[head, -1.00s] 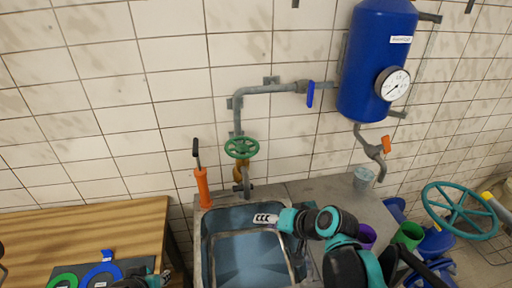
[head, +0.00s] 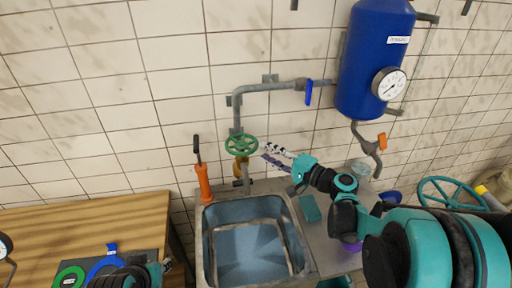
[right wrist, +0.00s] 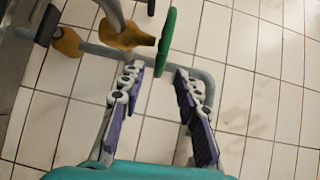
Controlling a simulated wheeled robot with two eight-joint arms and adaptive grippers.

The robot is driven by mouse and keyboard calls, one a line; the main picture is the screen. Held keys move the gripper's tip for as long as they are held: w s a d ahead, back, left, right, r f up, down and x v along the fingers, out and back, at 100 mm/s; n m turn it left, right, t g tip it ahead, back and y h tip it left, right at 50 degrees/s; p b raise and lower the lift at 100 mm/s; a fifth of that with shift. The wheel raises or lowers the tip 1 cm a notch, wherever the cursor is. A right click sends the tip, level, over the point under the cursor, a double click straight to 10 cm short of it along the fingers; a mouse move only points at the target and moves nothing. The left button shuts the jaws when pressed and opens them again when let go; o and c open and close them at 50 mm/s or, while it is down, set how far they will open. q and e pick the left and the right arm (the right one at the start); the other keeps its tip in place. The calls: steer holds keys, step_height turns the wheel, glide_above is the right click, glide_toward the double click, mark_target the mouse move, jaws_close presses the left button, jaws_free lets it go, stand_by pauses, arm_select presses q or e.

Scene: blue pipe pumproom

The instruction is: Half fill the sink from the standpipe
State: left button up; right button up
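The grey metal sink (head: 207,262) stands below the wall pipe; its inside looks blue-grey, and I cannot tell any water level. The standpipe (head: 246,180) comes down at its back edge, with a brass valve body and a green handwheel (head: 241,146) above. My right gripper (head: 271,153) is open and empty, just right of the handwheel. In the right wrist view, the handwheel's green rim (right wrist: 166,45) shows edge-on around the gap between its fingertips (right wrist: 160,72); contact is not clear. My left gripper (head: 135,278) is partly cut off at the bottom left, its fingers unclear.
An orange-handled tool (head: 203,184) stands left of the standpipe. A blue lever (head: 309,92) is on the pipe near a blue tank (head: 374,60) with a gauge. A glass (head: 362,168) stands on the counter. A wooden table (head: 100,225) is at left.

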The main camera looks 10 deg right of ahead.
mark_target(256, 145)
steer(key=x, duration=0.5)
steer(key=shift+w+a+b, duration=0.2)
steer(key=shift+b, duration=0.1)
jaws_close()
